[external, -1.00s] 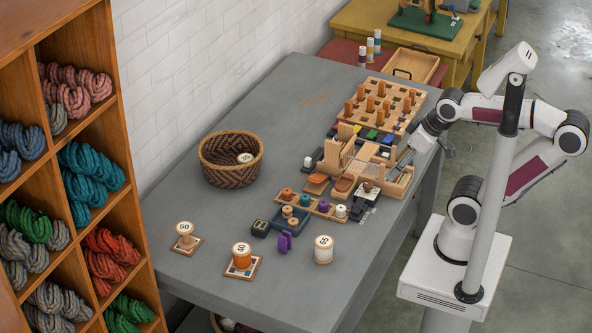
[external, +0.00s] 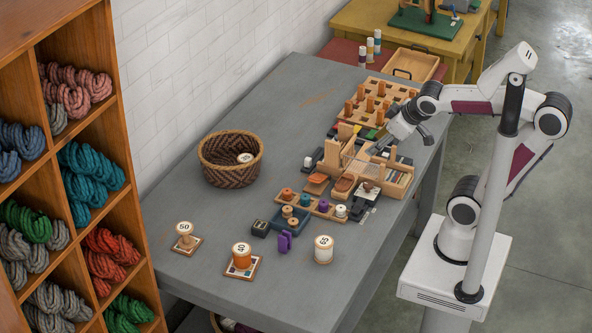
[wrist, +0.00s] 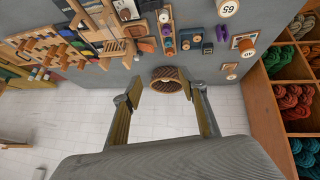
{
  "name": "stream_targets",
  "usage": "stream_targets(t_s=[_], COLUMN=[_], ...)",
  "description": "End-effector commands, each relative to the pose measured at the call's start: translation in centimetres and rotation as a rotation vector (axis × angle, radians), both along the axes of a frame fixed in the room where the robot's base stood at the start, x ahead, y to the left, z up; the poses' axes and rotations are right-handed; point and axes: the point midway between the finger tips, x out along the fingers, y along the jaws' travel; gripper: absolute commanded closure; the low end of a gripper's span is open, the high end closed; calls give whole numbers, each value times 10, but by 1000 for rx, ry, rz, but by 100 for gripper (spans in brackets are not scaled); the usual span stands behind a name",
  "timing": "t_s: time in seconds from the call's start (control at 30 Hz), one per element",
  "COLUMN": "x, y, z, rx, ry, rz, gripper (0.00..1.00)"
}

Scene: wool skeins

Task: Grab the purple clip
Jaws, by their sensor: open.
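The purple clip (external: 285,240) stands on the grey table near its front, between a small dark box and a white-topped spool. In the wrist view a small purple shape near the top right looks like the same clip (wrist: 222,33). My gripper (external: 378,150) is over the wooden organiser at the table's right side, well away from the clip. In the wrist view my gripper (wrist: 161,90) has its two fingers wide apart with nothing between them; the clip lies beyond them, up and to the right.
Around the clip stand the dark box (external: 261,228), a blue tray (external: 279,219) of spools, the white-topped spool (external: 323,250) and an orange spool (external: 242,256). The wooden organiser (external: 400,178) is under my gripper. A woven basket (external: 222,172) stands left. Bare table lies left of the basket.

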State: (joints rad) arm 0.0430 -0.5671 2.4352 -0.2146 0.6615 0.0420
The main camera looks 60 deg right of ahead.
Motion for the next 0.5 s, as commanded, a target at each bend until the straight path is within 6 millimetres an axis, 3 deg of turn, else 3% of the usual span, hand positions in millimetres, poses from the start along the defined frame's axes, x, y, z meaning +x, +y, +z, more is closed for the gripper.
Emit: stream_targets(t_s=[0.2, 0.5], x=[55, 128], y=[-24, -40], z=[9, 13], rx=[-106, -223], ry=[-68, -155], rz=[38, 140], gripper=[58, 58])
